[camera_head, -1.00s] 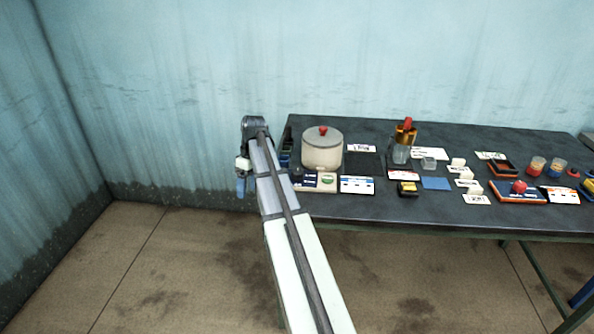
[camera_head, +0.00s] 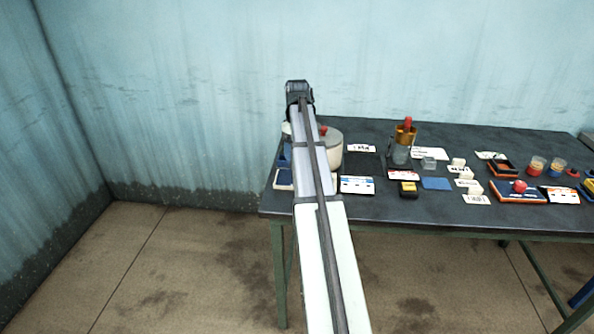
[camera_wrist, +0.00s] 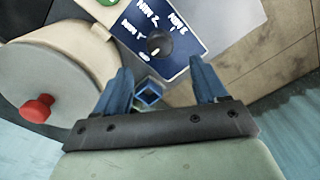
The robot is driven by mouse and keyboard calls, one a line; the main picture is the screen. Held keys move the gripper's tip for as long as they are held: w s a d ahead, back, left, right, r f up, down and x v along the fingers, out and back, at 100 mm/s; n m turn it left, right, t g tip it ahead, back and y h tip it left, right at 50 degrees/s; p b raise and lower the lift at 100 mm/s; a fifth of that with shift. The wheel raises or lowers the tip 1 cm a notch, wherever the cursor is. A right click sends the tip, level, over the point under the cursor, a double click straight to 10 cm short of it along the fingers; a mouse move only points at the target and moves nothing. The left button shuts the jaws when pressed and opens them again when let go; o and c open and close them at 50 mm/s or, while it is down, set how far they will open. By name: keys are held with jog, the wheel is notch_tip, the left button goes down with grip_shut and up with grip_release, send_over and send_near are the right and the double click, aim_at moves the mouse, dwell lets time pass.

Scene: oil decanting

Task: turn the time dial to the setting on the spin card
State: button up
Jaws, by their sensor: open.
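The time dial (camera_wrist: 158,43) is a dark round knob on a blue panel (camera_wrist: 185,65) with white minute markings, seen in the wrist view. The panel is on the same unit as the round pot-like drum, whose lid has a red knob (camera_wrist: 38,108). My gripper (camera_wrist: 160,80) is open, with its two blue fingers spread below the dial in the picture. Nothing is between the fingertips. In the head view my arm hides the dial and much of the drum (camera_head: 335,150). A white card with blue print (camera_head: 357,184) lies right of the unit; I cannot read it or tell if it is the spin card.
A green button (camera_wrist: 106,2) sits at the panel's upper left. A small blue open-topped piece (camera_wrist: 148,93) shows beyond the fingers. In the head view, the dark table (camera_head: 330,215) holds cups, cards and a red-knobbed orange-and-blue device (camera_head: 519,188) to the right.

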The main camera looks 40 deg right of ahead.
notch_tip(320, 180, down, 8)
jog(key=shift+f, duration=0.25)
dwell(0.4)
jog(key=c, duration=1.1)
